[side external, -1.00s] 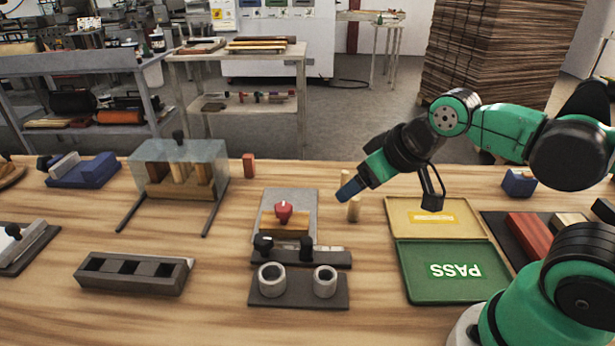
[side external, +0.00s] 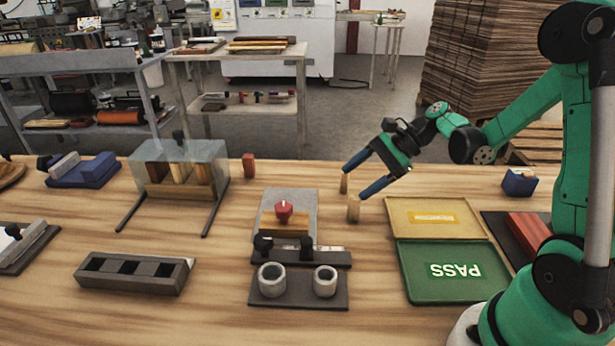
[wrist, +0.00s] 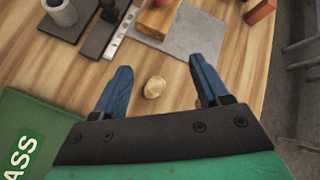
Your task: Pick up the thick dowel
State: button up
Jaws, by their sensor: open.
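The thick dowel (side external: 353,209) is a short, pale wooden peg standing upright on the wooden table in the side external view. A second, slimmer-looking dowel (side external: 344,183) stands just behind it. My gripper (side external: 354,183) is open, its two blue fingers spread and tilted down near the dowels. In the wrist view, the round top of one dowel (wrist: 154,87) shows between the open fingers (wrist: 159,66), closer to the left finger, touching neither there. It appears to be the thick dowel. The other dowel is not visible in that view.
A grey plate (side external: 306,203) with a wooden block and red knob lies left of the dowels. A yellow tray (side external: 398,203) and green PASS tray (side external: 415,285) lie to the right. A dark base with two grey rings (side external: 298,289) stands in front.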

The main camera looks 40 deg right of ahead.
aim_at(355, 197)
jog(key=d+f+m+y, duration=0.1)
jog(key=s+d+m+t, duration=0.1)
jog(key=d+f+m+y, duration=0.1)
jog(key=m, duration=0.1)
jog(key=shift+s+d+f+t+y, duration=0.25)
jog(key=shift+d+f+t+y, duration=0.05)
jog(key=shift+f, duration=0.05)
jog(key=shift+s+d+f+m, duration=0.15)
jog(key=shift+s+m, duration=0.05)
jog(key=shift+m, duration=0.1)
jog(key=shift+f, duration=0.15)
jog(key=shift+x, duration=2.7)
grip_shut()
